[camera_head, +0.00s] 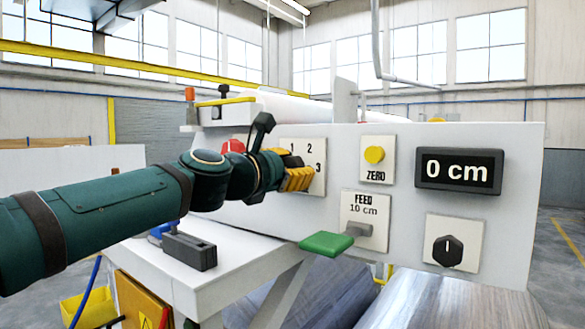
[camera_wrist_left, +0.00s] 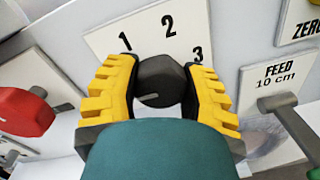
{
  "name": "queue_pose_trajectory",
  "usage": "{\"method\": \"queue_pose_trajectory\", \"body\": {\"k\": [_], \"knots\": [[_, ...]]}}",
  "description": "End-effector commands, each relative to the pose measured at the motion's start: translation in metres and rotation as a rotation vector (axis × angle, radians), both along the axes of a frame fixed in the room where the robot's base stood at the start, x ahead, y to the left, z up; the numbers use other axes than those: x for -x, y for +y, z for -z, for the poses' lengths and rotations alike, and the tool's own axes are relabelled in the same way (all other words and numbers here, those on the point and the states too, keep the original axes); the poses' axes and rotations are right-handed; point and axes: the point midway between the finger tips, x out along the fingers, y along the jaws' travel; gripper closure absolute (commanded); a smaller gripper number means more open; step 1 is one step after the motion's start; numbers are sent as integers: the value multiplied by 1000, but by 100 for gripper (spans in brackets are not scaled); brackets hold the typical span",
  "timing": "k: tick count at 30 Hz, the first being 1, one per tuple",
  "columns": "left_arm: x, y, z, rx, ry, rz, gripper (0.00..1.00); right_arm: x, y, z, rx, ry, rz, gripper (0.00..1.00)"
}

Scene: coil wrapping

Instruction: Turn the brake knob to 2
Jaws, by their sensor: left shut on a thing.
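The brake knob (camera_wrist_left: 160,78) is a dark faceted knob on a white plate marked 1, 2 and 3 (camera_wrist_left: 170,27). In the left wrist view my left gripper (camera_wrist_left: 160,92) has its yellow ridged fingers on both sides of the knob and is shut on it. A short light line shows at the lower left of the knob's face; I cannot tell for sure which number it points to. In the head view the gripper (camera_head: 298,176) reaches the number plate (camera_head: 318,178) from the left and hides most of the knob. My right gripper is not in view.
A red button (camera_head: 233,146) lies just left of the plate. To the right are a yellow ZERO button (camera_head: 374,154), a green-handled FEED lever (camera_head: 326,243), a display reading 0 cm (camera_head: 458,171) and another black knob (camera_head: 447,250). A grey block (camera_head: 189,250) sits on the white ledge below.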

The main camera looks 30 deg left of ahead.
Motion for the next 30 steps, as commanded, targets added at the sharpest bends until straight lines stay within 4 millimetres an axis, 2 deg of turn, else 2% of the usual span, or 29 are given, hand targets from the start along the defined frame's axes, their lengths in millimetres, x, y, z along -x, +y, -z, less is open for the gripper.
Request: {"method": "queue_pose_trajectory", "body": {"k": [11,30], "knots": [[0,0,0,-196,-16,1,93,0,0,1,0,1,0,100],[0,-1,1,-797,-62,1,93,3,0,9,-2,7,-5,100]]}}
